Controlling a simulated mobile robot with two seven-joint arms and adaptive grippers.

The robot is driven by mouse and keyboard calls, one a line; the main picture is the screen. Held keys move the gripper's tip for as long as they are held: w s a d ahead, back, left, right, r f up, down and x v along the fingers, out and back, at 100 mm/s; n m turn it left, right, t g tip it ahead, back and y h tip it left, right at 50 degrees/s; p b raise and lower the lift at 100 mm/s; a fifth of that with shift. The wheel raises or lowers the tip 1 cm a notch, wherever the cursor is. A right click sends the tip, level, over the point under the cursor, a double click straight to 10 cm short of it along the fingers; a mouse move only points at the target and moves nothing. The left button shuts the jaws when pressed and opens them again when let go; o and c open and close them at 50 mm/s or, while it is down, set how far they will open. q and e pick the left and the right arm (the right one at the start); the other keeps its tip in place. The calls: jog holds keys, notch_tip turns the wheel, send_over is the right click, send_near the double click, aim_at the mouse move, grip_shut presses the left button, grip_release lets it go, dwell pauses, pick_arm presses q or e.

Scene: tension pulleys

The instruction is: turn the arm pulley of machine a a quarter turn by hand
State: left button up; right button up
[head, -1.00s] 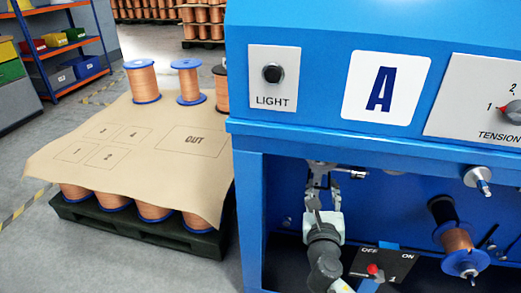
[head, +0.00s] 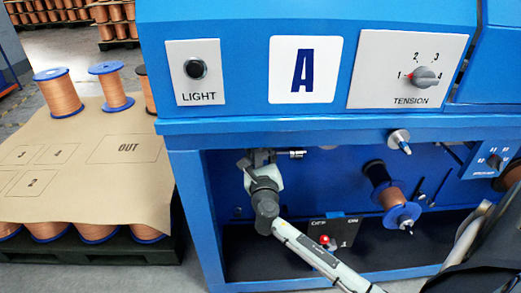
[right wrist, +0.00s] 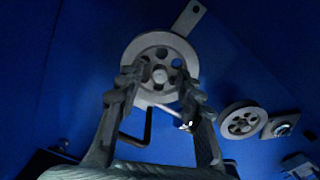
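Machine A, blue with an "A" plate (head: 305,69), fills the head view. My right gripper (head: 260,158) is inside its open bay at the upper left, and the pulley there is hidden in the head view. In the right wrist view a grey pulley with round holes (right wrist: 160,48) sits at the end of a flat bar (right wrist: 189,17). My right gripper (right wrist: 157,82) is open, its two fingers apart in front of the pulley's face, one on each side of the hub. I cannot tell whether they touch it. My left gripper is not in view.
A smaller pulley (right wrist: 242,121) is right of the gripper. A bent dark rod (right wrist: 140,132) shows between the fingers. A copper spool (head: 391,196), a round guide (head: 399,138) and an OFF/ON switch box (head: 334,235) are in the bay. A pallet with spools stands left.

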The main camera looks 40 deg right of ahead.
grip_shut()
jog(key=shift+m, duration=0.3)
